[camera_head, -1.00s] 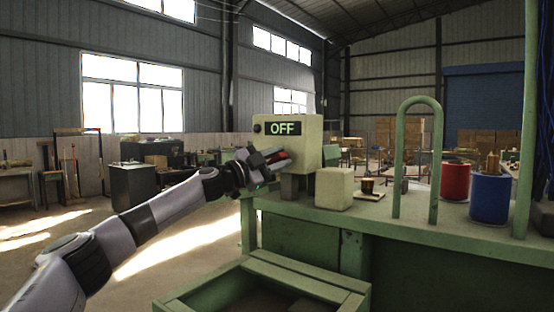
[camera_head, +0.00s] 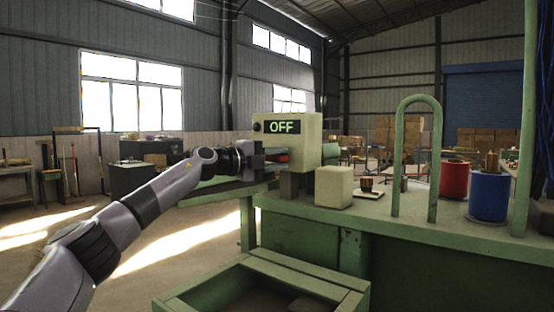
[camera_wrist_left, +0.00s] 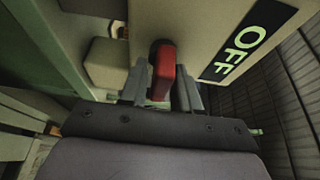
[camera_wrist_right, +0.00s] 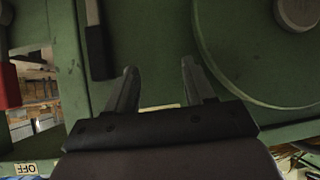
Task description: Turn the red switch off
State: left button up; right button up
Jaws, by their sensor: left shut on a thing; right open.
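The red switch (camera_wrist_left: 162,72) is on the face of the cream control box (camera_head: 312,135). The box's display reads OFF (camera_head: 281,127), and it also shows in the left wrist view (camera_wrist_left: 249,42). My left gripper (camera_wrist_left: 161,92) is at the box face, with its two fingers on either side of the red switch, shut on it. In the head view the left gripper (camera_head: 272,160) hides most of the switch. My right gripper (camera_wrist_right: 165,90) shows only in its wrist view, open and empty, in front of a green machine surface.
The box stands on a green bench (camera_head: 400,222). A smaller cream block (camera_head: 334,187), a small cup (camera_head: 366,184), a green arch (camera_head: 435,150), a red spool (camera_head: 455,180) and a blue spool (camera_head: 489,197) are to its right. A green open bin (camera_head: 270,262) lies in front.

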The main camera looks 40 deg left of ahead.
aim_at(271, 159)
pick_arm(q)
jog(key=shift+a+r, duration=0.1)
jog(key=shift+r, duration=0.05)
dwell(0.3)
jog(key=o, duration=0.8)
jog(key=b+v, duration=0.1)
jog(key=v, duration=0.4)
jog(key=shift+s+a, duration=0.15)
jog(key=shift+s, duration=0.15)
jog(key=shift+s+a+b, duration=0.1)
jog(key=shift+s+b, duration=0.25)
jog(key=shift+s, duration=0.35)
